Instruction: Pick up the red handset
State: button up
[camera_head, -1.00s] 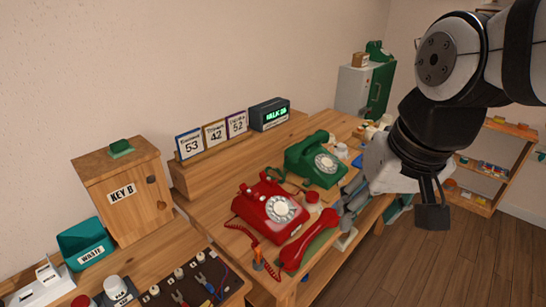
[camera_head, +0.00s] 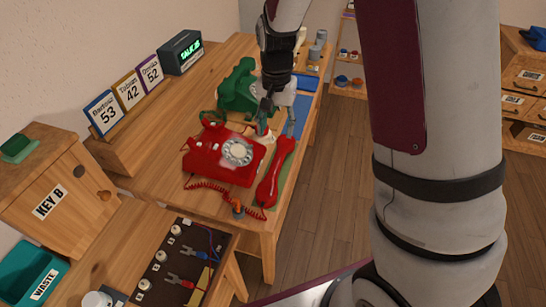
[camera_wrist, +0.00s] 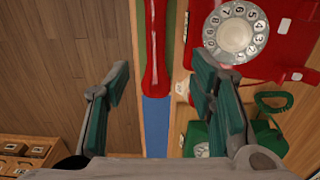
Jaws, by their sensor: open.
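The red handset (camera_head: 274,172) lies off its cradle along the table's right edge, on a green strip beside the red phone (camera_head: 208,160). A red coiled cord runs in front of the phone. My gripper (camera_head: 278,122) is open and empty above the table, by the handset's far end. In the wrist view, the handset (camera_wrist: 156,45) runs lengthwise in the gap between the two green-padded fingers of my gripper (camera_wrist: 162,65), nearer the left one, and its near end is visible. The fingers do not visibly touch it. The red phone's dial (camera_wrist: 236,32) is at upper right.
A green phone (camera_head: 238,90) stands behind the red one, close to my gripper's left. A blue mat (camera_head: 309,103) lies beyond the handset. A small orange and blue item (camera_head: 238,208) is near the front edge. Open floor (camera_head: 335,180) lies right of the table.

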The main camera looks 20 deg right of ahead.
aim_at(277, 161)
notch_tip(277, 161, down, 8)
jog(key=shift+f, duration=0.25)
jog(key=f, duration=0.4)
jog(key=shift+s+d+f, duration=0.15)
jog(key=shift+s+f, duration=0.1)
jog(key=shift+s, duration=0.15)
jog(key=shift+f, duration=0.45)
jog(key=shift+w, duration=0.1)
grip_shut()
